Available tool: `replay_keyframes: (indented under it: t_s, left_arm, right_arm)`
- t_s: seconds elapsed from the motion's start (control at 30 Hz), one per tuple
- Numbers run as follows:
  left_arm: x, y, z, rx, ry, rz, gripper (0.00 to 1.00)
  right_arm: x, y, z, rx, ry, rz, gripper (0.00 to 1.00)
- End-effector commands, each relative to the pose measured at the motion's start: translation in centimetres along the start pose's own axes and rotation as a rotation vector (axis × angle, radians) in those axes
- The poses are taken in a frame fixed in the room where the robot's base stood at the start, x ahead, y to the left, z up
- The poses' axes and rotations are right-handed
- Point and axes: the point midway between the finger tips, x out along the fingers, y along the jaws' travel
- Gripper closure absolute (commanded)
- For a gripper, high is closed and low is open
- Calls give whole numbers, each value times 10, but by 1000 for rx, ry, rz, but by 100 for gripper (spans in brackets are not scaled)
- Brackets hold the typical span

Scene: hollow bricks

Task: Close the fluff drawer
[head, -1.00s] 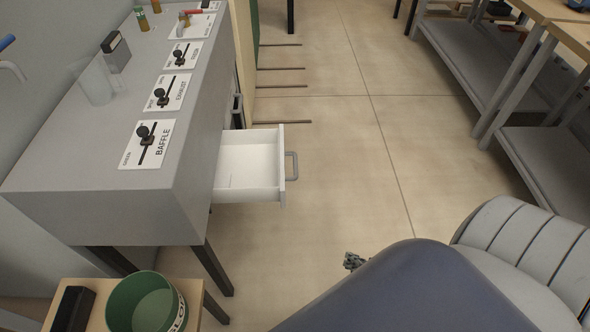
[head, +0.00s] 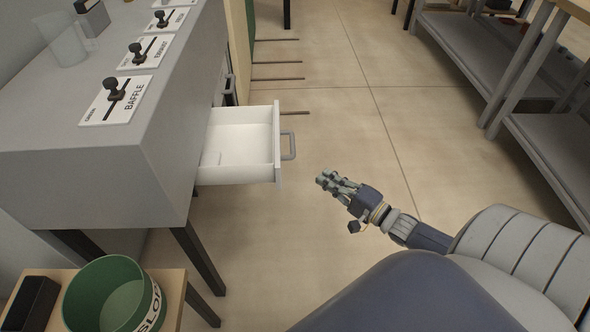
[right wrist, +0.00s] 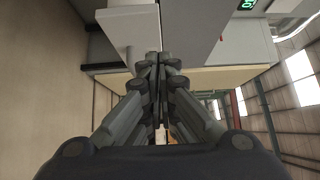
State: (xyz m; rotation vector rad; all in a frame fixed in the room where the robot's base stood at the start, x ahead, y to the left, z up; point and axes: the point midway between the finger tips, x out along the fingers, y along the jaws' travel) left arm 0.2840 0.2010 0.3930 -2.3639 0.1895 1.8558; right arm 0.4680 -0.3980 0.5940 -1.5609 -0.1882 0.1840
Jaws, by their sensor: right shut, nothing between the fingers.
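The white drawer (head: 240,145) is pulled out from the side of the grey cabinet (head: 90,165) in the head view, with its grey handle (head: 288,146) on the front at the right. No fluff shows in it. My right gripper (head: 322,179) is in the air to the right of and a little below the handle, apart from it. Its fingers are shut and empty. In the right wrist view the shut fingers (right wrist: 158,62) point toward a white panel (right wrist: 130,25), which looks like the drawer front. My left gripper is not in view.
The cabinet top carries sliders, one labelled BAFFLE (head: 115,100). A green tub (head: 112,297) and a dark block (head: 30,302) stand on a small wooden table at the lower left. Grey shelving (head: 480,65) stands at the right. The floor between is clear.

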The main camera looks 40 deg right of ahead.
Motion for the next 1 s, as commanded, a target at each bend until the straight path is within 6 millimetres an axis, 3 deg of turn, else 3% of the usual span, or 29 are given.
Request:
replay_keyframes:
  t_s: [0.37,0.5,0.7,1.0]
  left_arm:
    - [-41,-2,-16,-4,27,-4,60]
    - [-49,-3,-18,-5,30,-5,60]
    - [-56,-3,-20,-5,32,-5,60]
    - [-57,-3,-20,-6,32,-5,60]
  right_arm:
    - [69,2,-1,-1,2,-1,100]
    - [85,1,15,1,1,-2,100]
    - [96,1,26,0,2,2,100]
    - [97,2,28,-1,2,3,100]
